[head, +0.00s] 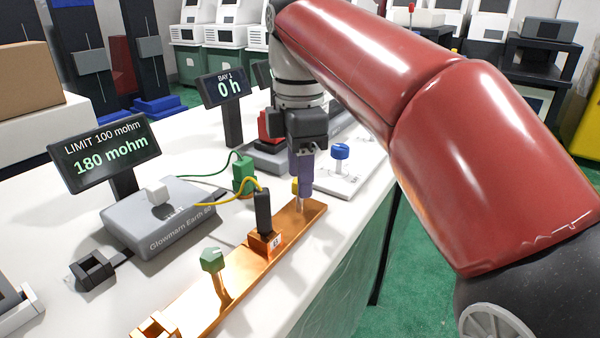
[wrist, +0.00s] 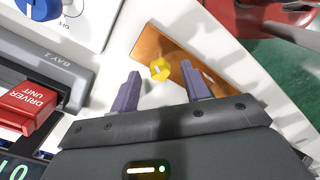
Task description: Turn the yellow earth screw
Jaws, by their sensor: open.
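The yellow earth screw (wrist: 160,69) stands on the copper bar (wrist: 185,62), near its end, in the wrist view. In the head view only a bit of the yellow screw (head: 295,186) shows beside my fingers; the rest is hidden. My gripper (head: 303,198) points down at the far end of the copper bar (head: 185,310). In the wrist view my gripper (wrist: 161,78) is open, one purple finger on each side of the screw, with gaps between. I cannot tell how far down the fingers reach along it.
A green knob (head: 212,260) and a black plug (head: 263,212) with a yellow cable stand on the bar. The grey earth tester (head: 160,232) sits left; its display (head: 105,153) reads 180 mohm, limit 100 mohm. A blue knob (head: 340,152) and a red driver unit (wrist: 28,107) are close by.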

